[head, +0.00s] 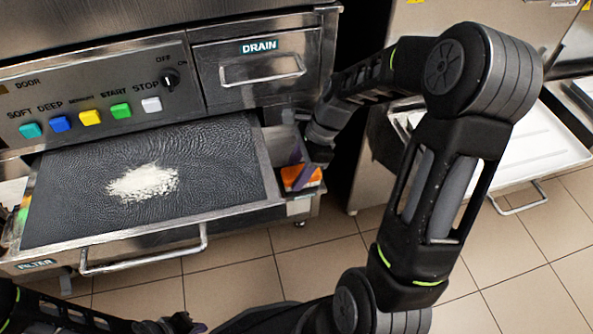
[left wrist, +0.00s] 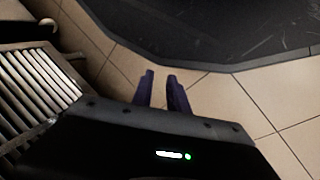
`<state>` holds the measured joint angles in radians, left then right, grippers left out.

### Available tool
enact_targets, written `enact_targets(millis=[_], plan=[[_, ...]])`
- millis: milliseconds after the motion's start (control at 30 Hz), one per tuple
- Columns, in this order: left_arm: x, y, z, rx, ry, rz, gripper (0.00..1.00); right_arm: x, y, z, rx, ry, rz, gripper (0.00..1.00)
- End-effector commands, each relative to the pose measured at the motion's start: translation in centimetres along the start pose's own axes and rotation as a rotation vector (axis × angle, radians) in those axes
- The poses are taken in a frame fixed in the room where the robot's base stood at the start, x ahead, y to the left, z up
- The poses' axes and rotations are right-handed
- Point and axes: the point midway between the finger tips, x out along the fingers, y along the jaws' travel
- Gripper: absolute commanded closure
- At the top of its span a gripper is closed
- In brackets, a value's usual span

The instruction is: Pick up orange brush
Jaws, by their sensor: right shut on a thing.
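The orange brush (head: 301,179) is in a small metal compartment at the right end of the open filter drawer in the head view. My right gripper (head: 299,168) reaches down from the right and is shut on the brush, with its purple fingers covering part of it. I cannot tell whether the brush still touches the compartment floor. My left gripper (left wrist: 161,92) shows in the left wrist view with its two purple fingers apart and nothing between them. It is above the tiled floor, away from the brush.
The open filter drawer (head: 90,196) holds a dark filter sheet with a pile of white powder (head: 143,183). Its handle (head: 145,256) sticks out in front. Coloured buttons and the drain drawer (head: 258,70) are above. A white tray (head: 530,140) stands open at the right.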

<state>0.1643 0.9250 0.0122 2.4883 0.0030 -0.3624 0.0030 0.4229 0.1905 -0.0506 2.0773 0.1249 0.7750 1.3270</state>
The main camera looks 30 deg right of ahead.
Motion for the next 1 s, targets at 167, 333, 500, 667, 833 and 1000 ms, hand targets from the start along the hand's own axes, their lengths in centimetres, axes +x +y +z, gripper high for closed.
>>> enact_targets(millis=[167, 333, 500, 667, 833, 1000], plan=[[-1.3, 0.7, 0.3, 0.005, -0.008, 0.004, 0.8, -2.6, -0.1, 1.1, -0.002, 0.0, -0.003, 0.97], [-2.3, 1.4, 0.7, 0.01, -0.016, 0.008, 0.8, -5.2, -0.1, 2.2, -0.001, 0.0, -0.003, 0.97], [-2.7, 1.7, 0.9, 0.012, -0.022, 0.01, 0.8, -5.5, 2.8, 2.2, 0.002, -0.001, 0.0, 0.97], [-3.4, 2.1, 1.1, 0.015, -0.026, 0.012, 0.8, -5.5, 6.7, 2.3, 0.002, -0.001, -0.001, 0.97], [-4.1, 2.5, 1.3, 0.018, -0.032, 0.015, 0.8, -5.5, 10.9, 2.2, 0.001, 0.0, -0.001, 0.97], [-4.3, 2.6, 1.3, 0.02, -0.032, 0.016, 0.8, -5.1, 14.3, 2.1, 0.0, -0.001, -0.004, 0.97]])
